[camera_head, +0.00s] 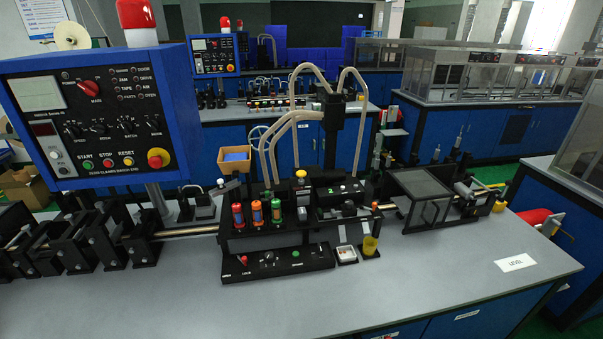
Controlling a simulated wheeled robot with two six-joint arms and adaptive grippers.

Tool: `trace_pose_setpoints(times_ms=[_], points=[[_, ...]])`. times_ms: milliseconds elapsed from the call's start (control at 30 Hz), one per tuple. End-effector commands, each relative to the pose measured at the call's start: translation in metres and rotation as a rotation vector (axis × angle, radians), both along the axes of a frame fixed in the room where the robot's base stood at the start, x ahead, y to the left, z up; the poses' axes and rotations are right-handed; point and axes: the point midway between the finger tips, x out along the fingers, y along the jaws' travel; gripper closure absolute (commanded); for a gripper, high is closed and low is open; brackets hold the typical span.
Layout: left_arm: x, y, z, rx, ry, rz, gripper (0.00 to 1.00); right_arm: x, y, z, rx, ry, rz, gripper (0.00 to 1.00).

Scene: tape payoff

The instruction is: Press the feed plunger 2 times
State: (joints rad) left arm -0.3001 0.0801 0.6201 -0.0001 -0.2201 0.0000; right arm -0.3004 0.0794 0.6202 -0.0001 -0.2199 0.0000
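Neither of my grippers is in view. A black machine (270,235) stands on the grey bench in the middle of the view. A yellow-topped knob (301,174) stands upright on it, just behind the coloured cylinders. It may be the feed plunger, but no readable label confirms this. A green figure 2 (331,190) shows on the black housing to the right of the knob. Red (238,216), orange (257,213) and green-topped (276,211) cylinders stand in a row at the machine's left front. Nothing touches the knob.
A blue control panel (105,115) with buttons and dials rises at the left. Pale curved tubes (300,100) arch above the machine. The bench (440,290) is clear around the LEVEL card (515,262).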

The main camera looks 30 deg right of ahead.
Motion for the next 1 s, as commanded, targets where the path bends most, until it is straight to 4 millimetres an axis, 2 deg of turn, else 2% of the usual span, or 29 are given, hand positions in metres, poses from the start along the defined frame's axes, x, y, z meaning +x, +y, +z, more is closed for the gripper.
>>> trace_pose_setpoints(times_ms=[100,1000], points=[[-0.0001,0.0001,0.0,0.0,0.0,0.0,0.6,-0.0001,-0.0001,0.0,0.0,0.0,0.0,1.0],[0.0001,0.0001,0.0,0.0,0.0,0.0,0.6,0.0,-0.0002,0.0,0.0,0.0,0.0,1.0]])
